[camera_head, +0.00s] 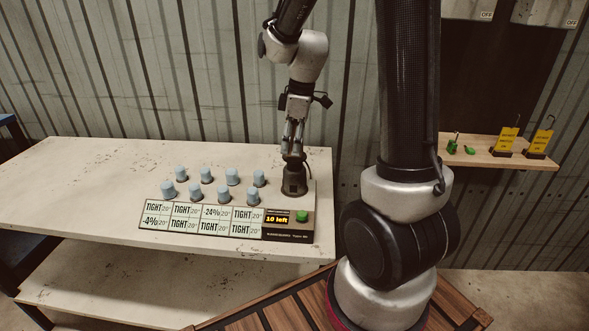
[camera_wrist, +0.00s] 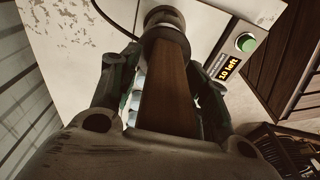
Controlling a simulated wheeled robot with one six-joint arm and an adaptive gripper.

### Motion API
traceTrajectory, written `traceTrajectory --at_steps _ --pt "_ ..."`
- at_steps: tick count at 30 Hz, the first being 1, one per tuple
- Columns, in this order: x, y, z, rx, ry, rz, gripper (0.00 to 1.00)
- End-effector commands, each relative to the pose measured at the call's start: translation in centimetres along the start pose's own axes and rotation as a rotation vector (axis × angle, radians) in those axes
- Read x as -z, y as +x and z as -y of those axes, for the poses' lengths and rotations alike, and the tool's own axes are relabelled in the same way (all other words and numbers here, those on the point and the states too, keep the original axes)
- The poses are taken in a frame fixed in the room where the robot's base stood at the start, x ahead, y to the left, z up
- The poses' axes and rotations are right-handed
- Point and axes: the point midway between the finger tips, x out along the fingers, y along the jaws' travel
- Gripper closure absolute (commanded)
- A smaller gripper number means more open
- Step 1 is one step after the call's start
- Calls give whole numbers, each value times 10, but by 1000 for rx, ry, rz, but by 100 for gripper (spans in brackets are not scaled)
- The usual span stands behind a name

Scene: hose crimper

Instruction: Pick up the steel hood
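The steel hood (camera_head: 294,181) is a dark, short cylinder with a narrower top. It stands upright at the right end of the panel on the pale table. My gripper (camera_head: 292,153) is straight above it, pointing down, with its fingertips at the hood's top. In the wrist view, the fingers (camera_wrist: 164,58) lie either side of a brown bar-like shape, and a dark rounded part of the hood (camera_wrist: 165,18) shows beyond them. I cannot tell whether the fingers press on the hood or only stand around its top.
Several blue-grey caps (camera_head: 232,177) stand left of the hood, behind tiles reading TIGHT and percentages. A display reading "10 left" (camera_head: 278,219) and a green button (camera_head: 302,216) are in front of the hood. A wall shelf (camera_head: 480,156) holds yellow tags. The table's left part is clear.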

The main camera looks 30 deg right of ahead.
Motion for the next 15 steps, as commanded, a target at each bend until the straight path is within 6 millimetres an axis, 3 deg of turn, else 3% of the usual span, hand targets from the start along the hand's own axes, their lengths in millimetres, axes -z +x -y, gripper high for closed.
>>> traceTrajectory --at_steps 1,6,15 --pt "0 0 0 0 0 0 68" --pt "0 0 0 0 0 0 99" --pt "0 -1 0 -1 0 -1 100"
